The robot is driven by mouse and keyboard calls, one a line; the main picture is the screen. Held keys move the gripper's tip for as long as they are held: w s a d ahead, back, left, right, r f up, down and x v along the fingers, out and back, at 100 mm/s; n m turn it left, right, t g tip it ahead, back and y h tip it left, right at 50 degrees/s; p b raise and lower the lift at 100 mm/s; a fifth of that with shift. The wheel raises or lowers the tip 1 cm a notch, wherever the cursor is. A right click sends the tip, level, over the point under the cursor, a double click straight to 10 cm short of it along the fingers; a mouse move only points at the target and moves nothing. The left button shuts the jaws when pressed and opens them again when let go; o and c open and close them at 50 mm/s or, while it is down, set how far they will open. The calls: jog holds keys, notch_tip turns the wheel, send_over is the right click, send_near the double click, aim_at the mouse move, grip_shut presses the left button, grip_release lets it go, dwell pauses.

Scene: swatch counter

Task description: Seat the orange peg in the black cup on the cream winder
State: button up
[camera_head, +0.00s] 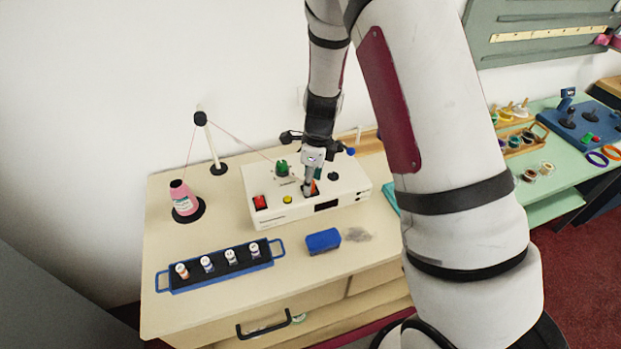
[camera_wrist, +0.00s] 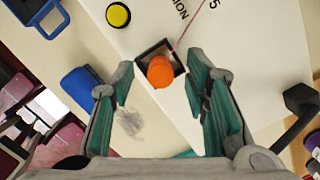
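The cream winder (camera_head: 290,213) stands on the counter in the head view. Its square black cup (camera_wrist: 146,55) shows in the wrist view, with the orange peg (camera_wrist: 160,71) in its opening. The peg's round end faces the camera and covers the cup's lower part, so how deep it sits cannot be told. My gripper (camera_wrist: 160,86) is open, with one teal-padded finger on each side of the peg and clear gaps between. In the head view my gripper (camera_head: 308,188) is down at the winder's top, hiding most of the cup; a bit of orange shows beside it.
A yellow button (camera_wrist: 118,15) and a red switch (camera_head: 260,202) are on the winder. A blue block (camera_head: 323,240) and a blue-framed rack (camera_head: 222,265) of spools lie in front. A pink thread cone (camera_head: 184,199) and guide post (camera_head: 211,140) stand left, with thread running to the winder.

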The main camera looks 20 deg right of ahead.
notch_tip(320, 180, up, 12)
jog(key=d, duration=0.1)
jog(key=shift+s, duration=0.4)
jog(key=shift+d, duration=0.1)
dwell(0.5)
jog(key=s+a+r+n+t, duration=0.2)
jog(key=s+r+n+t, duration=0.1)
jog(key=s+r+n, duration=1.05)
jog(key=s+r+n+t, duration=0.1)
jog(key=s+r+n, duration=0.2)
jog(key=s+n, duration=0.2)
jog(key=s+r+n+t+h, duration=0.1)
jog(key=s+r+n, duration=0.2)
jog(key=s+n, duration=0.2)
jog(key=shift+s+d+n+b, duration=0.3)
jog(key=shift+s+d+n, duration=0.05)
jog(key=shift+n, duration=0.2)
